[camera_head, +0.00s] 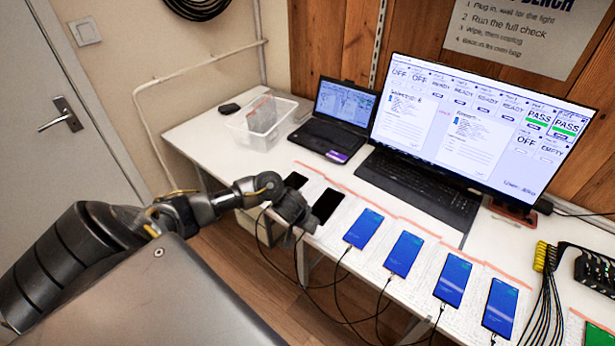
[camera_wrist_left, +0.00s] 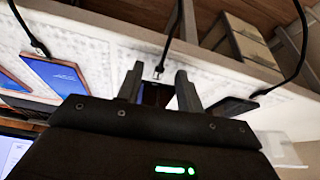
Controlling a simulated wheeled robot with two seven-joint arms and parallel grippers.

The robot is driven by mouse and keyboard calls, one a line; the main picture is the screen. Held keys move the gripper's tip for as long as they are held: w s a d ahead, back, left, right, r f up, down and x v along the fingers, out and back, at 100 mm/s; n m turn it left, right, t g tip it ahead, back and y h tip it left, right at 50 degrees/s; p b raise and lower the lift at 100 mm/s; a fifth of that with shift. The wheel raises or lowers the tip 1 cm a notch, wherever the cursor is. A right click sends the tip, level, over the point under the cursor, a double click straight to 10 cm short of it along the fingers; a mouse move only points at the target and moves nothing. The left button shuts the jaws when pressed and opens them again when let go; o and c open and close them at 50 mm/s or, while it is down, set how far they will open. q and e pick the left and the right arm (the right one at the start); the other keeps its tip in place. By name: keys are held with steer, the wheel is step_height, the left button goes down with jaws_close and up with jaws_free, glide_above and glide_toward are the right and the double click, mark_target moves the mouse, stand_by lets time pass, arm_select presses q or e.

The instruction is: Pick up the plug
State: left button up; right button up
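My left gripper (camera_head: 298,218) is at the front edge of the table, by a dark-screened phone (camera_head: 327,206). In the left wrist view its two fingers (camera_wrist_left: 161,80) are open and apart. A small plug (camera_wrist_left: 158,69) on a black cable (camera_wrist_left: 175,35) shows in the gap between the fingertips, in front of the dark phone (camera_wrist_left: 156,95). I cannot tell whether either finger touches it. The head view hides this plug behind the gripper. My right gripper is in neither view.
Several blue-screened phones (camera_head: 404,253) lie in a row to the right, with cables hanging off the front edge. Another dark phone (camera_head: 295,180) lies to the left. A laptop (camera_head: 337,115), a clear bin (camera_head: 262,121) and a large monitor (camera_head: 480,115) stand behind.

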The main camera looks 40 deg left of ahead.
arm_select(q)
steer(key=shift+c, duration=0.5)
jaws_close()
